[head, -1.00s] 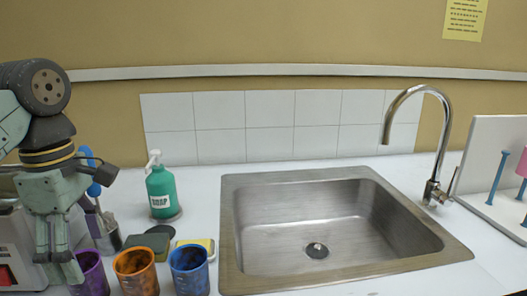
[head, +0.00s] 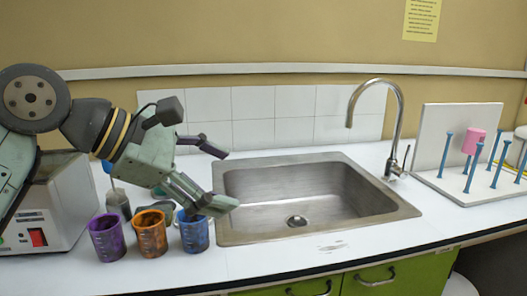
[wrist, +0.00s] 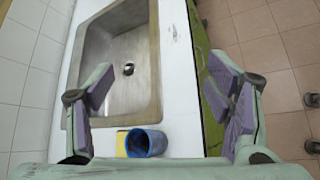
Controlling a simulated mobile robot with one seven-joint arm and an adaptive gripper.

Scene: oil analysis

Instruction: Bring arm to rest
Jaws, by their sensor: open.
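My gripper (head: 214,176) is open and empty in the head view, raised and reaching to the right, in front of the sink's left side as seen. In the wrist view my gripper (wrist: 170,100) has its two fingers wide apart with nothing between them but the counter and sink behind. My arm comes in from the left edge of the head view. The blue cup (head: 195,236) is below the gripper, partly hidden at its rim by a finger. It also shows in the wrist view (wrist: 152,143).
A purple cup (head: 108,240) and an orange cup (head: 150,236) stand left of the blue one. A white machine (head: 65,205) with a red switch is behind my arm. The sink (head: 400,208), faucet (head: 398,130) and peg rack (head: 436,130) are to the right.

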